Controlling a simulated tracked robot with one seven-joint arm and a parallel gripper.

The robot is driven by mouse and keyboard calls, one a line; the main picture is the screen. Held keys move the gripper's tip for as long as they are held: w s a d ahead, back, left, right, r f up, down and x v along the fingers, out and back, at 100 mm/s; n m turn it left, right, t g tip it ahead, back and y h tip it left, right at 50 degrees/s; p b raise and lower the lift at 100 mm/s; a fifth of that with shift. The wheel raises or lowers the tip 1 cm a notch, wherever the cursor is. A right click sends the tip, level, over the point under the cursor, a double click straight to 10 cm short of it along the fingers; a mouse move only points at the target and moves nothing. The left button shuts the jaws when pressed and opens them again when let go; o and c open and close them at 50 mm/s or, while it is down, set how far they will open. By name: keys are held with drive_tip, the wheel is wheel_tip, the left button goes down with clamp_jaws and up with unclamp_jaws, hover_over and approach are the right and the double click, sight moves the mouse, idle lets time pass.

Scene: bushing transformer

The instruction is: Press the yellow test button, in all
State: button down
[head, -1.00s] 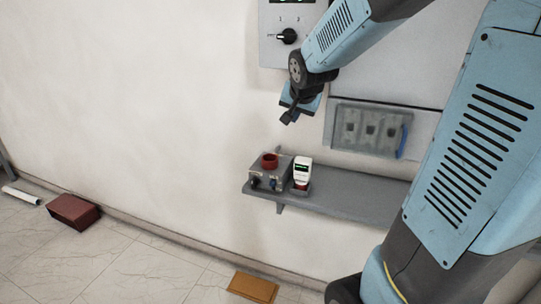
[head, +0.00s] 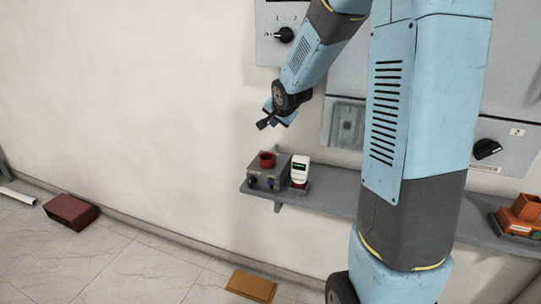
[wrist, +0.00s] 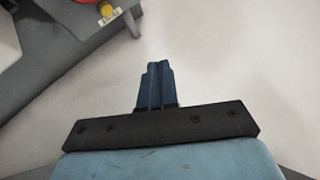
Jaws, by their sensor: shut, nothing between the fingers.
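The yellow button (wrist: 106,10) shows at the upper left edge of the wrist view, with a small pale label beside it and a red part (wrist: 78,2) close by, cut off by the frame. In the head view I cannot make the button out; a grey box (head: 262,178) with a red ring (head: 267,160) on top stands at the left end of the shelf. My gripper (head: 264,123) is above this box, touching nothing. In the wrist view its two blue fingers (wrist: 157,68) are together and empty.
A white handheld device (head: 299,170) stands right of the box on the grey shelf (head: 335,191). A wall panel with a black knob (head: 284,35) is above. An orange device (head: 518,218) sits far right. The wall and air left of my gripper are clear.

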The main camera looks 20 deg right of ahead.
drive_tip(key=shift+f, duration=4.4)
drive_tip(key=shift+s+f, duration=0.1)
drive_tip(key=shift+f, duration=0.65)
drive_tip(key=shift+r, duration=0.85)
drive_tip(key=shift+r, duration=0.1)
wheel_tip(320, 180, up, 5)
drive_tip(key=shift+f, duration=0.1)
idle(0.6)
